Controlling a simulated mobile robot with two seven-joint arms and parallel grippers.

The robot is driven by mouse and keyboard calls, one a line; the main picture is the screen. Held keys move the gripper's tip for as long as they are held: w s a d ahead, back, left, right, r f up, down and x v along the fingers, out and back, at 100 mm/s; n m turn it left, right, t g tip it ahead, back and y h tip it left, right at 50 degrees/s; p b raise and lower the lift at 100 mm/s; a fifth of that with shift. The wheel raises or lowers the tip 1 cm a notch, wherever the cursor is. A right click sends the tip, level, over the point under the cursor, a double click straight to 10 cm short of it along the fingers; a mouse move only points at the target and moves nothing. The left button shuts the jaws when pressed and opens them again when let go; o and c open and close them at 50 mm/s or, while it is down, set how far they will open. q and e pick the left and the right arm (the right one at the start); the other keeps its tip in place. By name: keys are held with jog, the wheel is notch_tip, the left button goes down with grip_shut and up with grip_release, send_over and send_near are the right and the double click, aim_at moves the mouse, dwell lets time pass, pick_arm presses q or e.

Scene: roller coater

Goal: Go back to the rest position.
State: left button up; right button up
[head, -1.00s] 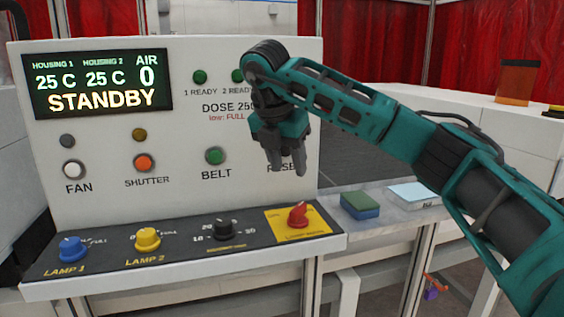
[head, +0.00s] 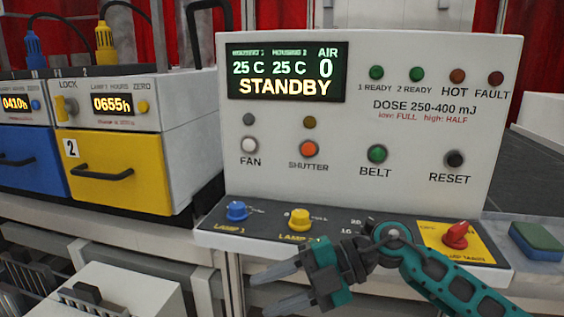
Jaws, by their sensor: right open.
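My right gripper (head: 283,285) is open and empty. It hangs in front of the lower edge of the control panel (head: 420,60), with its fingers pointing left. My right arm comes in from the lower right and hides part of the sloped knob shelf, including most of the black knob there. The display (head: 287,73) reads STANDBY, 25 C and 25 C, and AIR 0. The blue lamp 1 knob (head: 237,211), the yellow lamp 2 knob (head: 300,219) and the red lamp main knob (head: 456,236) show around the arm. My left gripper is out of view.
Left of the panel stand a yellow-fronted housing (head: 130,185) and a blue-fronted housing (head: 25,178), both with black handles. A green and blue block (head: 537,242) lies at the right. A white box (head: 130,295) stands low at the left.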

jog(key=d+f+m+t+h, duration=0.3)
jog(key=d+f+m+t, duration=0.25)
jog(key=m+t, duration=0.55)
jog(key=d+f+m+t+h, duration=0.2)
jog(key=d+f+m+t, duration=0.5)
jog(key=m, duration=0.6)
jog(key=s+d+f+m+g+h, duration=0.2)
jog(key=s+d+f+m+h, duration=0.1)
jog(key=s+f, duration=0.3)
jog(key=s+d+f+m+g+h, duration=0.2)
jog(key=s+d+f+g+h, duration=0.1)
jog(key=s+f, duration=0.4)
notch_tip(320, 180, down, 2)
jog(key=shift+s+f+m+h, duration=0.2)
jog(key=shift+s+m+h, duration=0.05)
jog(key=shift+m+h, duration=0.15)
jog(key=shift+d, duration=0.1)
